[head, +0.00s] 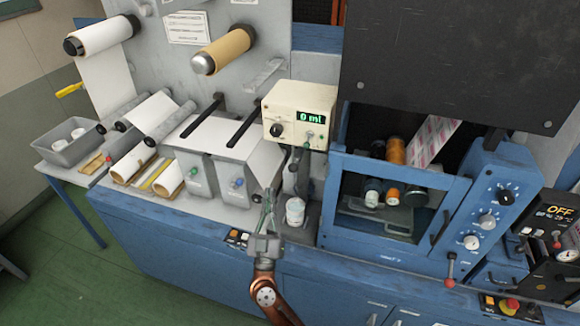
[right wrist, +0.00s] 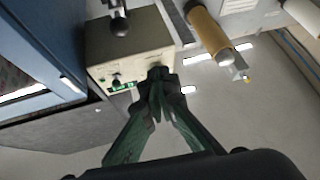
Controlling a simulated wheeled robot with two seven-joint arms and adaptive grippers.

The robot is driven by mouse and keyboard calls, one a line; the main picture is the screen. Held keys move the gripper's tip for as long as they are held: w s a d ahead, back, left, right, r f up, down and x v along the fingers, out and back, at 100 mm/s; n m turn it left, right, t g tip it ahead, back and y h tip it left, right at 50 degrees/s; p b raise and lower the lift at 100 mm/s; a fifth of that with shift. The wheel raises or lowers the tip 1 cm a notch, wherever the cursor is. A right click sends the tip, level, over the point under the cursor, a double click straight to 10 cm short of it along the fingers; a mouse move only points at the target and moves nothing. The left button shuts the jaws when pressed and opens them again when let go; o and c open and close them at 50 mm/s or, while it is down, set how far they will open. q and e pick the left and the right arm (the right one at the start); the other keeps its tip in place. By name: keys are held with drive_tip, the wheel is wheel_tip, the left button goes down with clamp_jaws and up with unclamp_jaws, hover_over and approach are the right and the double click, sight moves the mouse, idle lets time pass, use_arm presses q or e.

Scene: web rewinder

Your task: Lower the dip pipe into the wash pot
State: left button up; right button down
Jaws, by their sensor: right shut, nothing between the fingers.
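A beige dosing box (head: 300,112) with a green "0 ml" display, a black knob and a small switch stands above the machine bed. It also shows in the right wrist view (right wrist: 122,50). A small white pot (head: 295,211), likely the wash pot, stands below it. Thin dark lines hang under the box, but I cannot clearly make out which is the dip pipe. My right gripper (head: 269,196) is just left of the pot, fingers pointing up, shut and empty. In the right wrist view its fingertips (right wrist: 158,78) meet in front of the box's edge. My left gripper is not in view.
A blue guard frame (head: 330,205) stands right of the pot, with a dial panel (head: 487,215) beyond it. Grey blocks with coloured knobs (head: 237,183) stand to the left. A small button panel (head: 238,238) sits on the bed's front edge beside my gripper.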

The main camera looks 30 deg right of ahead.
drive_tip(key=s+d+r+m+g+h, duration=0.1)
drive_tip(key=g, duration=0.1)
drive_tip(key=d+r+m+g+h, duration=0.1)
drive_tip(key=m+g, duration=0.1)
drive_tip(key=shift+s+d+r+h, duration=0.1)
drive_tip(key=shift+s+r+h, duration=0.05)
drive_tip(key=shift+s+h, duration=0.2)
drive_tip(key=p+x, duration=0.1)
drive_tip(key=x, duration=0.8)
drive_tip(key=shift+w+d+r, duration=0.1)
drive_tip(key=shift+r, duration=0.2)
drive_tip(key=shift+w+d+f+b, duration=0.1)
drive_tip(key=shift+d+f+b, duration=0.1)
drive_tip(key=shift+f, duration=0.45)
drive_tip(key=shift+w+d+f+b, duration=0.1)
drive_tip(key=shift+d+f, duration=0.1)
drive_tip(key=shift+f, duration=0.5)
drive_tip(key=shift+w+d+f+b, duration=0.1)
drive_tip(key=shift+d+f+b, duration=0.1)
drive_tip(key=shift+f, duration=0.45)
